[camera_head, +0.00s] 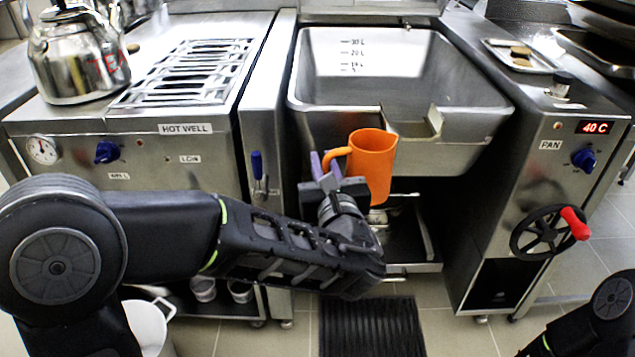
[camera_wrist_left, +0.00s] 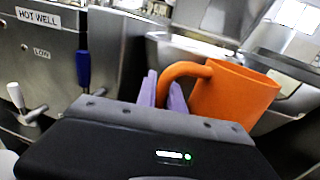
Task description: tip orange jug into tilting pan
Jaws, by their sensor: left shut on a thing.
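The orange jug (camera_head: 372,166) is in front of the front wall of the tilting pan (camera_head: 460,120), upright or nearly so, its top just below the pan's rim. Its handle points left. My left gripper (camera_head: 328,166) is shut on the jug's handle, with purple fingertips around it. In the left wrist view the jug (camera_wrist_left: 232,96) stands right of the purple fingers (camera_wrist_left: 163,92). The jug's contents are hidden. The tilting pan is empty inside where I can see. Of my right arm only a part shows at the lower right; its gripper is out of view.
The hot well (camera_head: 185,75) with a grate is at left, a kettle (camera_head: 80,58) on its corner. A blue-handled tap (camera_head: 257,170) is left of my gripper. A handwheel (camera_head: 545,232) with a red knob and a display reading 40 C are at right. A black mat (camera_head: 370,328) lies below.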

